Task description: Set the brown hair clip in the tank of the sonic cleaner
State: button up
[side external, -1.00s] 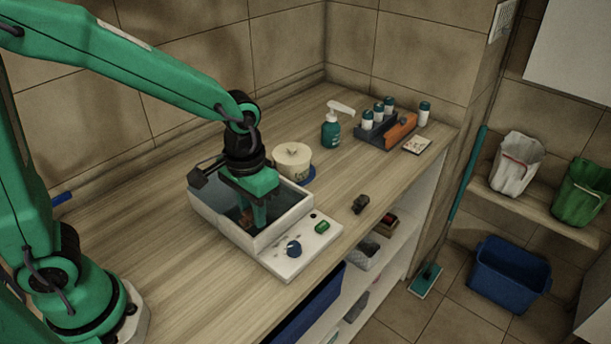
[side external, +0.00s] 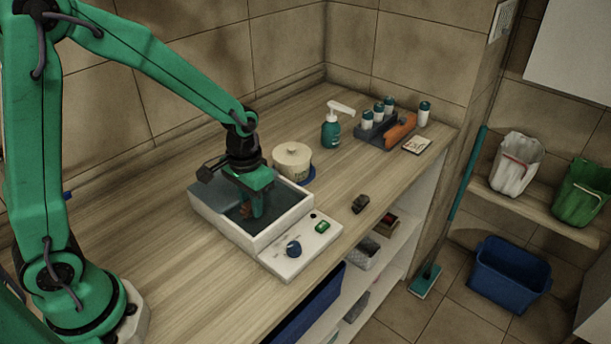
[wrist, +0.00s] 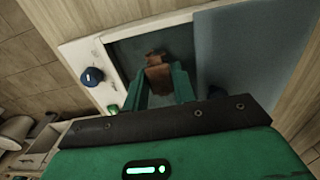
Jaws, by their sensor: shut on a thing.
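The sonic cleaner (side external: 272,240) is a white box with an open tank and a control panel at its front right. My gripper (side external: 252,212) points down into the tank opening. It is shut on the brown hair clip (side external: 245,209), which shows as a small brown patch beside the fingers. In the wrist view the clip (wrist: 158,75) is held between the two green fingers, over the dark tank floor. Whether the clip touches the floor cannot be told. The fingers partly hide it.
A lidded cream tub (side external: 292,160) stands close behind the cleaner. A small dark object (side external: 360,203) lies on the counter to the right. A green pump bottle (side external: 331,132) and a rack with bottles (side external: 378,130) stand farther back. The counter's left front is clear.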

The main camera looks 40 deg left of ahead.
jog(key=shift+f, duration=1.55)
jog(key=shift+f, duration=0.15)
jog(key=o, duration=0.9)
jog(key=shift+o, duration=0.2)
notch_tip(320, 180, up, 12)
jog(key=shift+f, duration=0.2)
jog(key=shift+r, duration=0.35)
jog(key=shift+s+r, duration=0.1)
